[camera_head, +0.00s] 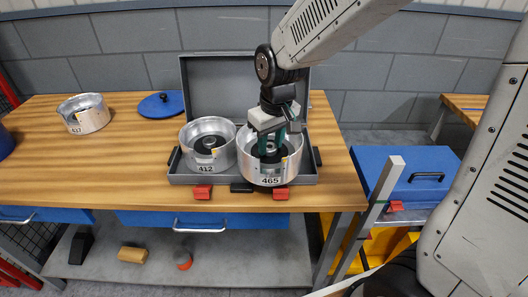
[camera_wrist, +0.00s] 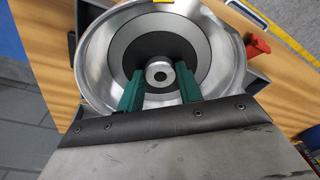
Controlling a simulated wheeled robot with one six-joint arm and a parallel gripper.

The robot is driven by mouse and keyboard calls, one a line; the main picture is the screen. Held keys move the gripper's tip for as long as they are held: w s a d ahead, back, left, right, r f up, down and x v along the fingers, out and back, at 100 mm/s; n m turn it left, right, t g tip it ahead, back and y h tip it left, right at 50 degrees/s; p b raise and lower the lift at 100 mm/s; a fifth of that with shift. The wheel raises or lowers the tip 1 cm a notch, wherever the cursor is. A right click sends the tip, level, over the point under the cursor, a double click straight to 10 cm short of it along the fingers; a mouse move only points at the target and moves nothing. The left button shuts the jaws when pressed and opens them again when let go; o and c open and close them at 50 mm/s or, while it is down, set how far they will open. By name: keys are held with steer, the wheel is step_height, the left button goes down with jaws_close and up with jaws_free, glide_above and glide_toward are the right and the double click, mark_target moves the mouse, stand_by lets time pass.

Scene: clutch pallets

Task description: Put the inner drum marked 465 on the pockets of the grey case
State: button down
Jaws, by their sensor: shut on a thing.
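The silver inner drum marked 465 (camera_head: 270,172) is at the right half of the open grey case (camera_head: 219,179). It looks upright, and its lower edge overlaps the case's front rim; I cannot tell if it touches the pocket below. My gripper (camera_head: 272,150) reaches down into this drum and is shut on its central hub. In the wrist view, the green fingers (camera_wrist: 160,74) stand on either side of the hub, inside the drum's bright wall (camera_wrist: 232,50). The pocket under the drum is hidden. A drum marked 412 (camera_head: 206,160) sits in the left half of the case.
The case's grey lid (camera_head: 215,90) stands open behind. A drum marked 437 (camera_head: 90,122) and a blue disc-shaped lid (camera_head: 160,105) are on the wooden bench (camera_head: 60,165) at left. Red latches (camera_head: 203,192) are at the case's front. A blue box (camera_head: 400,175) is at right.

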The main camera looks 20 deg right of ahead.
steer(key=w+d, duration=0.1)
steer(key=w, duration=0.1)
steer(key=w+d, duration=0.3)
steer(key=w, duration=0.1)
steer(key=shift+w+d+f, duration=0.25)
steer(key=shift+w+d, duration=0.05)
steer(key=shift+w+d+f, duration=0.15)
steer(key=shift+w+f, duration=0.05)
steer(key=shift+f, duration=0.7)
steer(key=shift+w+d+f, duration=0.1)
steer(key=shift+w+f, duration=0.05)
steer(key=shift+f, duration=0.75)
steer(key=c, duration=0.9)
jaws_free()
steer(key=shift+s+f, duration=0.1)
steer(key=shift+f, duration=0.1)
steer(key=shift+c, duration=0.2)
